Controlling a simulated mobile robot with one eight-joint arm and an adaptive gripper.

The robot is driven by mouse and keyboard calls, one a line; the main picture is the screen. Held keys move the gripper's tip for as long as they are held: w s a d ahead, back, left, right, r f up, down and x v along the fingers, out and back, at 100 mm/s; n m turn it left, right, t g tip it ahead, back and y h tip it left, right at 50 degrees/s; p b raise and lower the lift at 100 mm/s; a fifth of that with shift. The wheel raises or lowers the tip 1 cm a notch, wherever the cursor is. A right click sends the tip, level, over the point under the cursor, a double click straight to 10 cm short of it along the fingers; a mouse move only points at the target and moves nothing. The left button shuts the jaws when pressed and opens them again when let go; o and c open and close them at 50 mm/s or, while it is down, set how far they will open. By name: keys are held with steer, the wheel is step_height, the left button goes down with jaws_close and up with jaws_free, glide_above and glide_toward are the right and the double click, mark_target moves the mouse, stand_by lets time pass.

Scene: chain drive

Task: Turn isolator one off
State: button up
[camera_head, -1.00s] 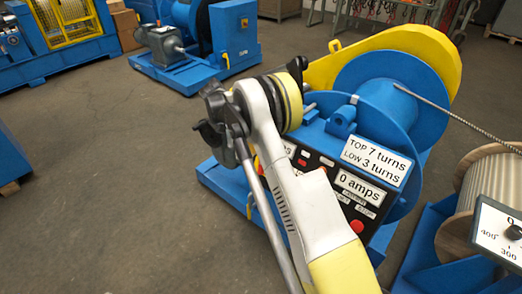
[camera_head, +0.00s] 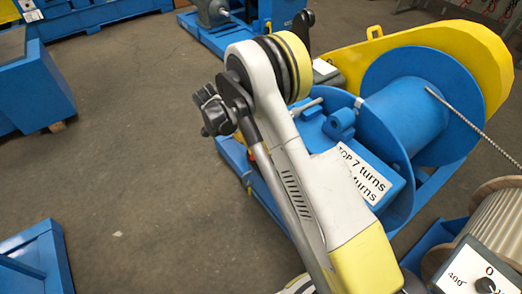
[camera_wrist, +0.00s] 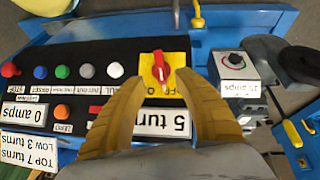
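In the wrist view a red rotary handle (camera_wrist: 160,68) sits on a yellow plate (camera_wrist: 147,62) at the right part of the blue machine's control panel (camera_wrist: 30,52). Its label is upside down and partly covered; an isolator number cannot be read. The handle stands roughly along the picture's vertical, slightly tilted. My gripper (camera_wrist: 164,80) has its two yellow fingers spread, with the handle framed between and just beyond the tips. No contact shows and nothing is held. In the head view my arm hides the panel, and the gripper cannot be made out.
Several coloured buttons (camera_wrist: 63,72) line the panel left of the handle. A grey box with a dial (camera_wrist: 234,62) stands close to the right finger. In the head view a blue spool (camera_head: 405,115) and a rope reel (camera_head: 497,215) stand right; open floor (camera_head: 120,150) lies left.

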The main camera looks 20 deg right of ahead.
mark_target(253, 151)
steer(key=b+x, duration=0.2)
steer(key=x, duration=0.6)
steer(key=shift+d+f, duration=0.1)
steer(key=shift+f, duration=0.15)
steer(key=shift+c, duration=0.4)
jaws_close()
